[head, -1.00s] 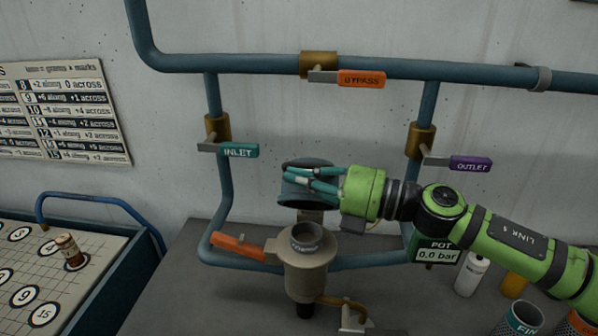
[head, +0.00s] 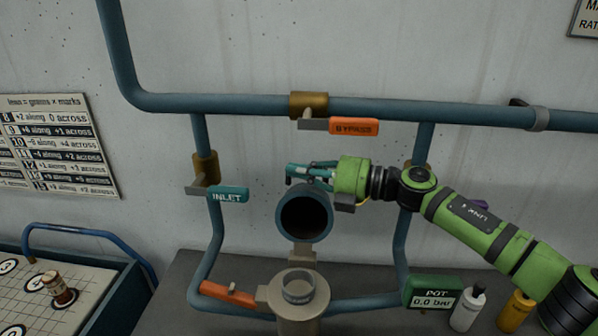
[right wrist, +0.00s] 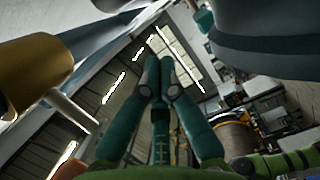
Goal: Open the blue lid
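The blue lid (head: 328,222) stands swung up on its hinge above the pot (head: 300,308), with its dark hollow underside facing me. The pot's round mouth (head: 298,288) is uncovered. My right gripper (head: 290,174) comes in from the right and lies just above and behind the lid's upper rim. In the right wrist view its teal fingers (right wrist: 157,62) converge with their tips together and nothing between them. A blue rounded surface (right wrist: 275,45), probably the lid, is beside them at upper right. Whether they touch is unclear. My left gripper is out of view.
Blue pipes frame the pot, with the orange bypass handle (head: 353,126) above and the teal inlet handle (head: 228,195) at left. An orange handle (head: 228,293) is beside the pot. A gauge (head: 432,292) reads 0.0 bar; bottles (head: 467,308) stand at right.

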